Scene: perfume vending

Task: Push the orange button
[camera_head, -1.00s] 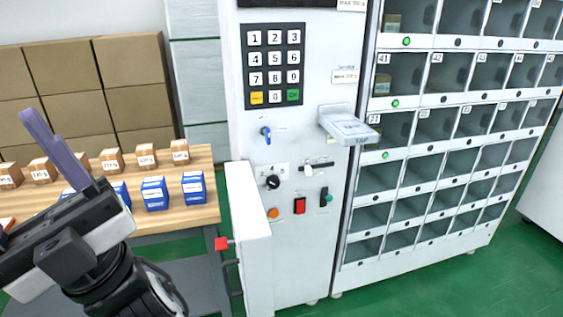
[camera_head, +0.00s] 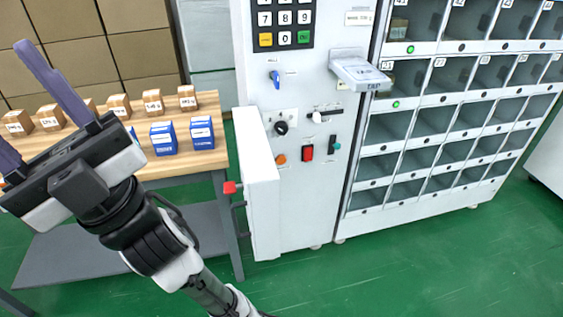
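The small round orange button (camera_head: 281,159) is low on the front of the white machine panel (camera_head: 300,210), under a black knob (camera_head: 281,128) and left of a red rectangular switch (camera_head: 307,153). My gripper (camera_head: 22,108) is at the left, over the wooden table, well apart from the button and panel. Its two purple fingers are spread wide with nothing visible between them, and the lower finger is partly cut off by the picture's left edge.
A white door (camera_head: 262,190) with a red-tipped handle (camera_head: 230,188) stands out from the panel left of the button. A card-reader-like ledge (camera_head: 357,72) juts out above. Blue boxes (camera_head: 163,138) stand on the table (camera_head: 212,105). The green floor in front is clear.

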